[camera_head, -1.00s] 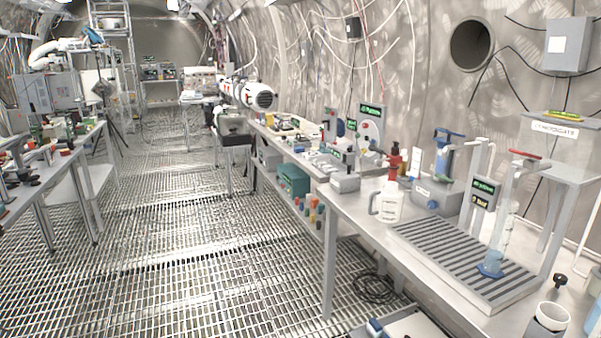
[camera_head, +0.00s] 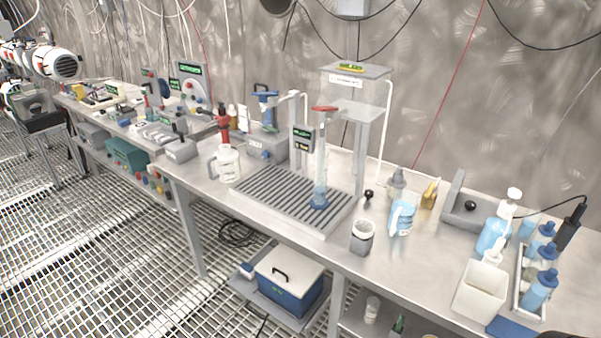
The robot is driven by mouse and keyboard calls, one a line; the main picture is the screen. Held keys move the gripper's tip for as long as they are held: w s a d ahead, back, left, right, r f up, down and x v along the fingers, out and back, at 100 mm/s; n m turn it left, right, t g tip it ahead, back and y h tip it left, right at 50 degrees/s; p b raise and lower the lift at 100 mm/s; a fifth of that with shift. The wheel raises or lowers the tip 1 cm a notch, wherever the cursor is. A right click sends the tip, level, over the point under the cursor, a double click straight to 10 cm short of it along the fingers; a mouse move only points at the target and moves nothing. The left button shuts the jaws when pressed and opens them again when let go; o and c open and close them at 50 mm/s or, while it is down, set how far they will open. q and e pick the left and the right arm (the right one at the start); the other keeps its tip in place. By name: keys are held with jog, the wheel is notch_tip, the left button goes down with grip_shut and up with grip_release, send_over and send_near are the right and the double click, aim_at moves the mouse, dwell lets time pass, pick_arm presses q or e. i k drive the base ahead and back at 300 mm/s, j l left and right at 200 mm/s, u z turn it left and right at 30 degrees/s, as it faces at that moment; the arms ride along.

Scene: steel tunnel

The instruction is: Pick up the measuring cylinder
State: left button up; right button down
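The measuring cylinder (camera_head: 320,175) is a tall, clear tube with a blue base. It stands upright on the grey ribbed drain tray (camera_head: 250,201) on the steel workbench. A tap with a red lever (camera_head: 325,109) is just above its top, below a clear tank on a stand (camera_head: 355,88). Neither of my grippers shows in the head view.
A white jug with a red pump (camera_head: 226,163) stands left of the tray. A grey cup (camera_head: 361,237), a blue bottle (camera_head: 402,215), a pump bottle (camera_head: 495,230), a white bin (camera_head: 480,291) and a bottle rack (camera_head: 520,280) stand to the right. A cooler (camera_head: 290,280) sits below the bench.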

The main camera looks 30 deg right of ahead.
aim_at(318, 201)
jog(key=z, duration=2.3)
jog(key=j+u, duration=0.1)
jog(key=j, duration=0.4)
jog(key=i+j, duration=0.1)
jog(key=j, duration=0.4)
jog(key=i+j+u, duration=0.15)
jog(key=j, duration=0.9)
jog(key=i+j+u, duration=0.15)
jog(key=j, duration=0.35)
